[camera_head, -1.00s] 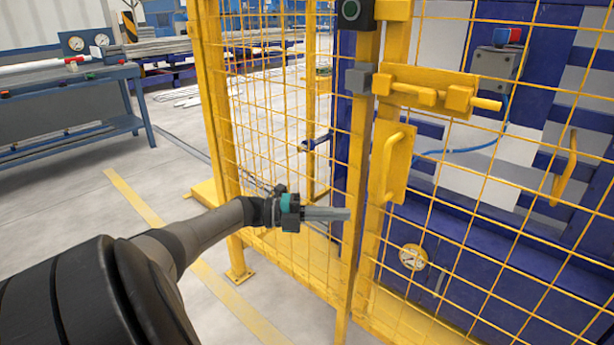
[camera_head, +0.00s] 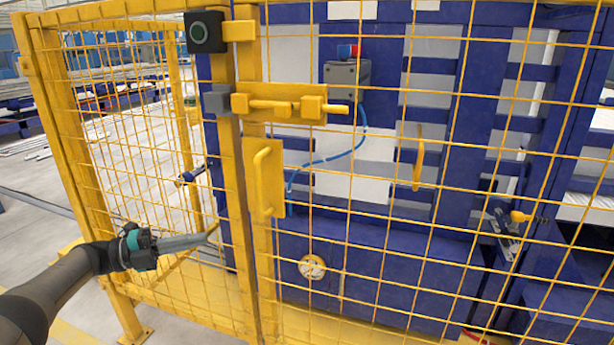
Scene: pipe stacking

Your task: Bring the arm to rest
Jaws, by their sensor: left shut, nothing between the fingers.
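My left gripper (camera_head: 187,242) is at the lower left of the head view, at the end of my dark grey arm. Its grey fingers are shut with nothing between them and point right. They appear in front of the yellow mesh fence, left of the gate post; whether they touch the mesh I cannot tell. My right gripper is not in view.
A yellow mesh gate with a handle (camera_head: 265,180) and a slide bolt (camera_head: 290,105) fills the middle and right. A button box (camera_head: 205,33) sits on the post. Behind it stands a blue machine (camera_head: 385,255). Grey floor shows at the far left.

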